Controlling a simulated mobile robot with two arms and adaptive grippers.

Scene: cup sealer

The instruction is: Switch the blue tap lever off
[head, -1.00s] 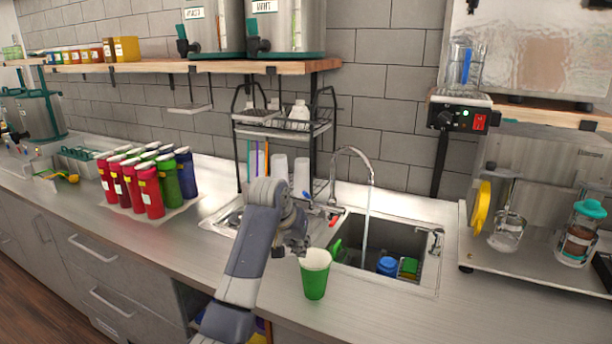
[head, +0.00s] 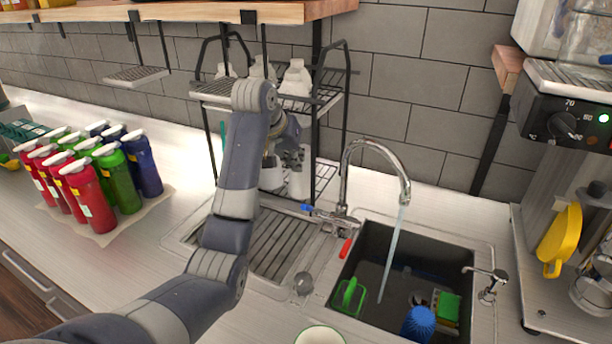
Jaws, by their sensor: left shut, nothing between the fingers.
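The tap (head: 378,148) stands behind the sink, and a stream of water runs from its spout into the basin. The blue tap lever (head: 312,209) sticks out to the left of the tap's base. The red lever (head: 346,247) points forward from the same base. My left gripper (head: 287,165) is raised above the drainboard, in front of the dish rack, up and left of the blue lever. It is shut and empty, apart from the lever, with its fingertips partly hidden by my wrist. My right gripper is out of view.
The dish rack (head: 342,120) with white cups and bottles stands behind. The sink (head: 435,250) holds a blue brush (head: 418,324) and a green item (head: 348,296). A cup rim (head: 320,337) shows at the bottom edge. Colored bottles (head: 92,197) stand left.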

